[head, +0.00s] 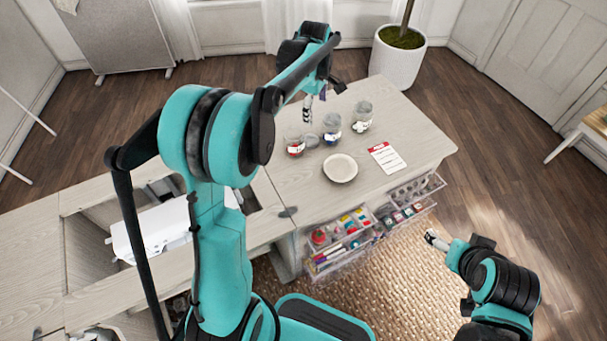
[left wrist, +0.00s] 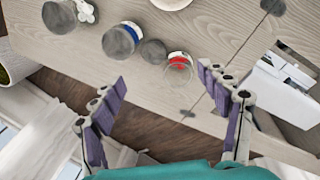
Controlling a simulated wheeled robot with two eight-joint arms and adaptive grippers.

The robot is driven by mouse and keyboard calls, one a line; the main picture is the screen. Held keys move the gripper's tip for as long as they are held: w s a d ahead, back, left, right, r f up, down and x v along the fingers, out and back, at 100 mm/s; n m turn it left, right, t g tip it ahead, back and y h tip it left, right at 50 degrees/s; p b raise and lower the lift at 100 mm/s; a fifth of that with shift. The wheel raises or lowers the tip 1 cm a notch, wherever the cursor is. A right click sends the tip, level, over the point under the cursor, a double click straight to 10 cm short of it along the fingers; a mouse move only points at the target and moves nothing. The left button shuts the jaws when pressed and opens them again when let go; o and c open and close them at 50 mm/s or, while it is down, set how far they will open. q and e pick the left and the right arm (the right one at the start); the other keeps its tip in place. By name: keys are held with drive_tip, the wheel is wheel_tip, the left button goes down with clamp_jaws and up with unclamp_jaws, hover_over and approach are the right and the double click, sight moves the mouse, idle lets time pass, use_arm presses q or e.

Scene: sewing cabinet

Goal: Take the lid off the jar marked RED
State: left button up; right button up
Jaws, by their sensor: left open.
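The jar with the red label (head: 295,148) stands upright on the cabinet top, leftmost of three jars. In the left wrist view the red jar (left wrist: 178,66) looks open at the top, with red showing through clear glass. A round grey disc that looks like a lid (left wrist: 153,52) lies on the wood beside it, toward the blue-labelled jar; the disc (head: 312,141) also shows in the head view. My left gripper (head: 322,95) is open and empty above and behind the jars; its spread purple fingers (left wrist: 165,90) touch nothing. My right gripper (head: 436,240) hangs away at the right, too small to read.
The blue-labelled jar (head: 332,131) and a third jar (head: 361,121) stand to the right, grey lids on. A white dish (head: 340,168) and a red-headed card (head: 387,158) lie in front. Open drawers (head: 350,238) of sewing things jut out below. A potted plant (head: 398,60) stands behind.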

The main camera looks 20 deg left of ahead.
use_arm(q)
drive_tip(key=s+d+r+m+t, duration=0.25)
drive_tip(key=s+m, duration=0.35)
drive_tip(key=s, duration=0.4)
drive_tip(key=s+d+r+m+t, duration=0.1)
drive_tip(key=s+d+r+m, duration=0.25)
drive_tip(key=s+m, duration=0.45)
drive_tip(key=s+d+f+m+t, duration=0.2)
drive_tip(key=s+f+m, duration=0.1)
drive_tip(key=s, duration=0.6)
drive_tip(key=shift+f+m, duration=0.3)
drive_tip(key=shift+f, duration=0.55)
